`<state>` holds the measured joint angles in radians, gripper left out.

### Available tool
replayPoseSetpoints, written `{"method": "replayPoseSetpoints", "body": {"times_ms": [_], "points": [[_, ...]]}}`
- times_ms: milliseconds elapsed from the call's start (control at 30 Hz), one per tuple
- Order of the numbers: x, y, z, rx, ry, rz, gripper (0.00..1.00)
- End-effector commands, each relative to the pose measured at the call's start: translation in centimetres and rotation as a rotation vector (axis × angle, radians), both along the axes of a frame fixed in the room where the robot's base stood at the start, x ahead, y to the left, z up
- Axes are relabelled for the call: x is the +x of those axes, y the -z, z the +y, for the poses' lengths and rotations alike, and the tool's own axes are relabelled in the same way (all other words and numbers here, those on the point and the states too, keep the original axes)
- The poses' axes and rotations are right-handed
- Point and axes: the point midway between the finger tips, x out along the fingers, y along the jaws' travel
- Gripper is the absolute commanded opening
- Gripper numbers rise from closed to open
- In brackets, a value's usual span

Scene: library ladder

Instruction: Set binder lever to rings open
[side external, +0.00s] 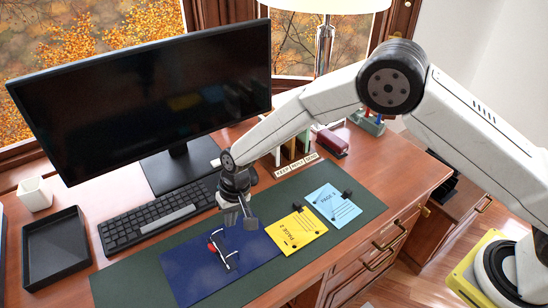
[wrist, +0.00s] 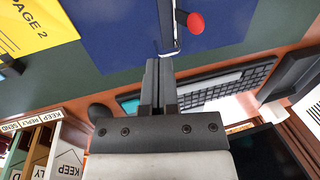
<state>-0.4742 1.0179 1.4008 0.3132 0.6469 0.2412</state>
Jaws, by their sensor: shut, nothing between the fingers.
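The dark blue binder (side external: 190,276) lies open and flat on the green desk mat; its blue surface fills the top of the wrist view (wrist: 115,30). Its metal ring mechanism (side external: 226,258) shows in the side view, and part of it in the wrist view (wrist: 168,28). The lever's red knob (side external: 211,246) is at the mechanism's left in the side view, and right of the metal in the wrist view (wrist: 195,23). I cannot tell whether the rings are open. My gripper (side external: 238,220) is shut and empty, pointing down near the mechanism; its fingers (wrist: 158,65) show no clear contact with the lever.
A yellow page (side external: 296,231) and a light blue page (side external: 333,205), each with a black clip, lie right of the binder. A keyboard (side external: 160,214), monitor (side external: 150,95) and black tray (side external: 55,250) stand behind and left. The green mat (side external: 130,285) has bare room at its front left.

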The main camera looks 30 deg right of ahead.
Motion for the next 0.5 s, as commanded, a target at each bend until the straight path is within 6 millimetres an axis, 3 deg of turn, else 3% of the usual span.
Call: {"method": "replayPoseSetpoints", "body": {"times_ms": [267, 500], "points": [[-0.1, 3.7, 0.8, 0.0, 0.001, 0.002, 0.0], [0.0, 4.6, 3.4, 0.0, 0.0, -0.001, 0.0]]}}
